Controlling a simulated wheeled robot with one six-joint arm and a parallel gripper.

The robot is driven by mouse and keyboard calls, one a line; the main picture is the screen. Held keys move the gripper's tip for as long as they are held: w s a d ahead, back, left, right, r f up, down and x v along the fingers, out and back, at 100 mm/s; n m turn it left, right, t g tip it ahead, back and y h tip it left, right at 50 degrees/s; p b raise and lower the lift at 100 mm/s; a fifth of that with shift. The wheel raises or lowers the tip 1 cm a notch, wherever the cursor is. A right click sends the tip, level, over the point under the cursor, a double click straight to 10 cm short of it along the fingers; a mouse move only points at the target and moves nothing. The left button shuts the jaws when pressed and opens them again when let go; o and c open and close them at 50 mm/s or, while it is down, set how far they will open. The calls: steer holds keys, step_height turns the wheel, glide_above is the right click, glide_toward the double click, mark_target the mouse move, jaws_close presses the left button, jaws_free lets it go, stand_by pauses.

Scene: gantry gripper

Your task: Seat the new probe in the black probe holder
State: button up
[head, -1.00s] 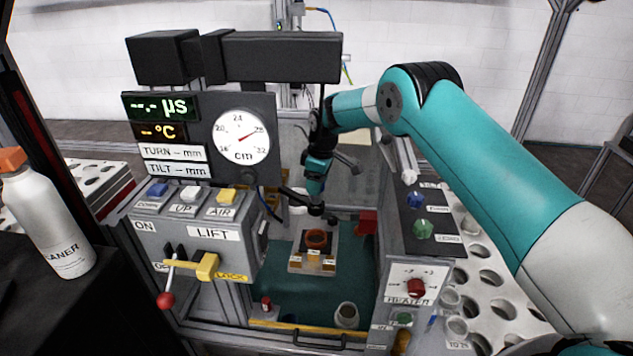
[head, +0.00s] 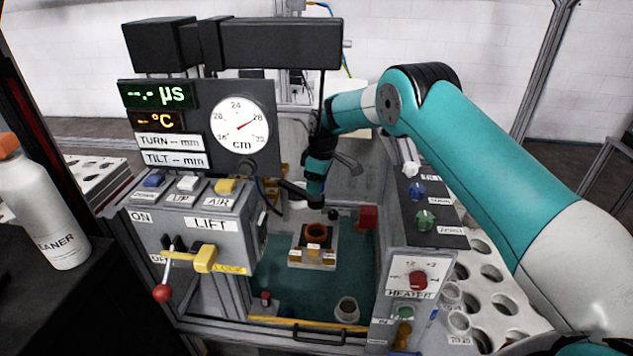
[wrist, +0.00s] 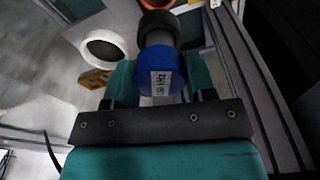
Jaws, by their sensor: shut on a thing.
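My gripper (head: 316,186) hangs over the machine's green well, behind and above the block with the orange-rimmed cup. In the wrist view its teal fingers are shut on the new probe (wrist: 158,72), which has a blue head, a white label and a grey body. A black ring (wrist: 158,18), which looks like the black probe holder, lies in line with the probe's far end. I cannot tell whether the probe's end is inside the ring or only in front of it. In the head view the probe is too small and hidden to make out clearly.
The orange-rimmed cup (head: 317,232) stands on a block in the well. A white ring-shaped cup (wrist: 105,48) is left of the probe in the wrist view. The lift panel (head: 205,235) bounds the left and the heater panel (head: 418,275) the right. A beaker (head: 347,308) stands in front.

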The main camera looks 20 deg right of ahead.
steer(key=shift+f+b, duration=1)
steer(key=shift+f, duration=0.5)
steer(key=o, duration=1)
steer(key=shift+o, duration=0.2)
steer(key=shift+r, duration=0.1)
step_height(320, 180, up, 17)
steer(key=s+d+b, duration=0.1)
steer(key=b, duration=0.2)
steer(key=shift+d+b, duration=0.4)
steer(key=shift+r, duration=0.1)
